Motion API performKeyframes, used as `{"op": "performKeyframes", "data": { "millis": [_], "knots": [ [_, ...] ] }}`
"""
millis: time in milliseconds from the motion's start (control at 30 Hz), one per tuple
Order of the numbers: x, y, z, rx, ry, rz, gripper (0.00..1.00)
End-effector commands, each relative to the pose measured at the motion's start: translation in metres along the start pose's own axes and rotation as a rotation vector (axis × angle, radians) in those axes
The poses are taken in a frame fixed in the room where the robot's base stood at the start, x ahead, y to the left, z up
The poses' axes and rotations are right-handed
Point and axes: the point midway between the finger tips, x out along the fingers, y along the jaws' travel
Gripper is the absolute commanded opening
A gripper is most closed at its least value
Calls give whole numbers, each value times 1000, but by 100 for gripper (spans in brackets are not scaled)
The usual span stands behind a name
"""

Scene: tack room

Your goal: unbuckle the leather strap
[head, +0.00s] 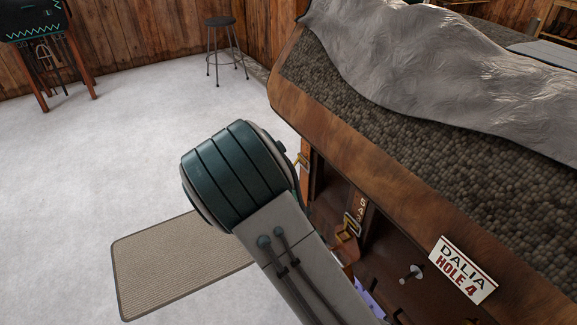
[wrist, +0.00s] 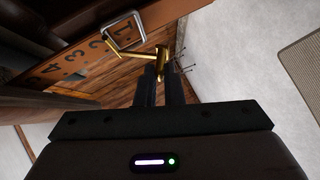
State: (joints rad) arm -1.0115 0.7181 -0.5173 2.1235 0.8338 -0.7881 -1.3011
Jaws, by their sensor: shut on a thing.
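The leather strap (wrist: 72,64) is brown, with holes and printed numbers, in the upper left of the wrist view. A silver buckle frame (wrist: 118,27) lies across it. A brass rod (wrist: 130,54) runs from beside the frame to an upright brass end piece. My gripper (wrist: 161,80) is shut on that brass piece, its two dark fingers close together. In the head view the strap (head: 360,207) hangs on the dark wooden front, with a metal buckle (head: 352,225). My arm covers my gripper there. I cannot tell which hole the rod is in.
A sign (head: 463,270) reading "DALIA HOLE 4" is on the wooden stand, beside a metal peg (head: 411,272). A grey cover (head: 450,75) lies on top. A mat (head: 180,262) and a stool (head: 225,48) stand on open pale floor.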

Motion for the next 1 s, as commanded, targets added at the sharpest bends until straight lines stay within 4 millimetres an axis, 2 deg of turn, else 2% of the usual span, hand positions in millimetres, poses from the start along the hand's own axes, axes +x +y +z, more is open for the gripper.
{"op": "performKeyframes", "data": {
  "millis": [33,533,1000],
  "knots": [
    [-3,12,-4,37,0,-30,0],
    [-11,31,-12,356,2,-343,0],
    [-13,42,-14,489,2,-480,0]
  ]
}}
